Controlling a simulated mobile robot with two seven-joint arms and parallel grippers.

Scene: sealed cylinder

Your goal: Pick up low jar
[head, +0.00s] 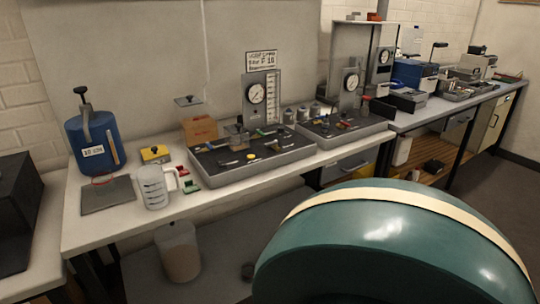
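A pale jar-like container (178,252) with beige contents stands low, below the front edge of the bench at the left. It looks upright; I cannot tell for sure that it is the low jar. A clear measuring jug (153,188) with dark marks and a handle stands above it on the bench, beside a dark grey mat (107,196). Neither of my grippers is in view.
A large green rounded body with a cream band (390,245) fills the lower right foreground and hides the floor there. The white bench (110,228) carries a blue canister (92,140) and gauge panels (255,155). A black box (18,210) stands far left.

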